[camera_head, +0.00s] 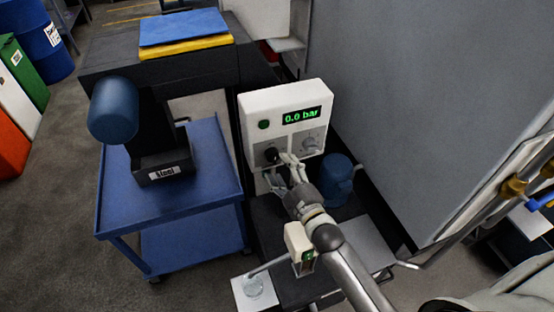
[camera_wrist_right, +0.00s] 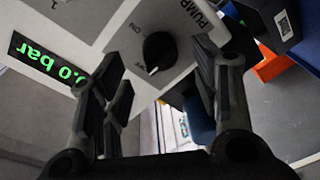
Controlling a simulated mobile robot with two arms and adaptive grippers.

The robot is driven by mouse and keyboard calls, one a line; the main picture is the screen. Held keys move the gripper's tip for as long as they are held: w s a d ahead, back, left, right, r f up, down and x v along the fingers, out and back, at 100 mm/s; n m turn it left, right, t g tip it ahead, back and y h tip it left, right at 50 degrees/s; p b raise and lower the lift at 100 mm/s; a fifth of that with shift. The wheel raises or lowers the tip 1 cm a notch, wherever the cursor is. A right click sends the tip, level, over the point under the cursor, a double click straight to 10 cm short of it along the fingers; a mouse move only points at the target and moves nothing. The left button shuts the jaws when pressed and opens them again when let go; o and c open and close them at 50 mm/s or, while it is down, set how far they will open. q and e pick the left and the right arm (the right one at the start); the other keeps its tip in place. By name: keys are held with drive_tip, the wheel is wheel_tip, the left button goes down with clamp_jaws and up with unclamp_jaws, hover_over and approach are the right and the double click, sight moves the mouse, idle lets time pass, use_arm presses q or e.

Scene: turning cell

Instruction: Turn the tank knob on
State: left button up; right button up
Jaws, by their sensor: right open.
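A white control panel (camera_head: 258,104) has a green display (camera_head: 301,115) reading 0.0 bar. A black knob (camera_head: 271,155) sits low on its left half, and a grey knob (camera_head: 310,143) is to its right. In the right wrist view the black knob (camera_wrist_right: 160,52) has the word PUMP beside it and ON and OFF marks. Its white pointer faces the partly hidden OFF mark. I cannot read a tank label. My right gripper (camera_head: 281,169) is open in front of the black knob, with its fingers (camera_wrist_right: 160,80) on either side of the view of it; contact is unclear.
A blue cart (camera_head: 205,185) with a black bin (camera_head: 160,172) stands left of the panel. A blue cylinder (camera_head: 336,178) is just right of my gripper. A large grey cabinet wall (camera_head: 420,90) limits room at right.

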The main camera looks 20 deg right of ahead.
sight(273, 156)
drive_tip(key=shift+w+a, duration=0.15)
drive_tip(key=shift+w, duration=0.75)
drive_tip(key=shift+w+a, duration=0.15)
drive_tip(key=shift+w, duration=0.75)
drive_tip(key=shift+c, duration=0.2)
drive_tip(key=c, duration=1)
